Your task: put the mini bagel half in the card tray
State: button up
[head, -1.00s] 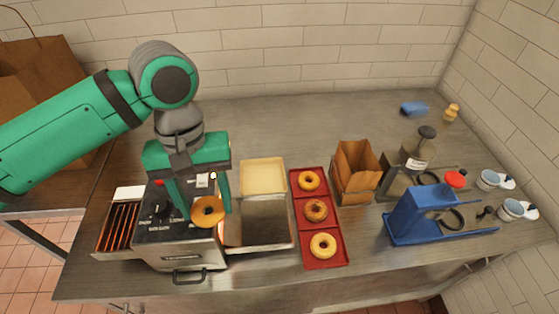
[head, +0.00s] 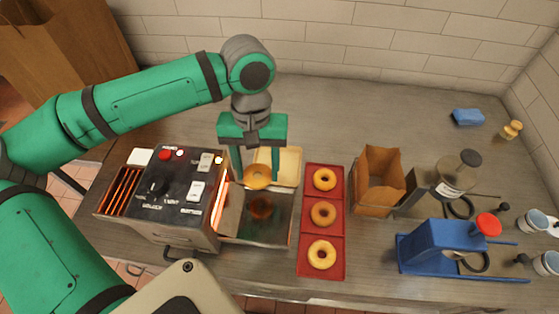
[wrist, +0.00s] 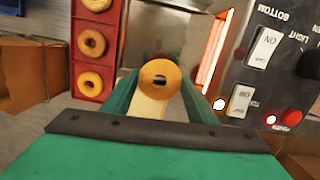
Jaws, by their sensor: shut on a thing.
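My gripper (head: 257,172) is shut on the mini bagel half (head: 257,184), a golden ring with a hole. The ring also shows between the fingers in the wrist view (wrist: 160,67). My gripper holds it up, in line with the near part of the card tray (head: 291,165). I take the shallow cream tray behind the metal chute to be the card tray. The bagel half and fingers hide part of it. A strip of the tray (wrist: 150,110) shows behind the bagel half in the wrist view. I cannot tell the height of the bagel half above it.
A toaster (head: 165,200) with a glowing side stands left of the metal chute (head: 262,230). A red tray (head: 322,271) with three bagels lies to the right. Beyond it are a paper bag (head: 378,180) and a blue slicer-like device (head: 440,245).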

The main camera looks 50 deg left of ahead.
jog(key=w+a+f, duration=0.1)
jog(key=w+f, duration=0.1)
jog(key=w, duration=0.1)
jog(key=w+a+f, duration=0.2)
jog(key=w+f, duration=0.1)
jog(key=w+a+f, duration=0.1)
jog(key=w+f, duration=0.1)
jog(key=w, duration=0.1)
jog(key=shift+w+a+f, duration=0.3)
jog(key=shift+a, duration=0.05)
jog(key=shift+w+a+f, duration=0.1)
jog(key=shift+w+f, duration=0.15)
jog(key=shift+f, duration=0.1)
jog(key=shift+w+a+f, duration=0.1)
jog(key=shift+f, duration=0.8)
jog(key=shift+w+a+f, duration=0.1)
jog(key=shift+f, duration=0.8)
jog(key=shift+f, duration=0.15)
jog(key=o, duration=1.1)
jog(key=shift+d, duration=0.1)
jog(key=shift+s, duration=0.1)
notch_tip(320, 180, up, 12)
jog(key=w+a, duration=0.1)
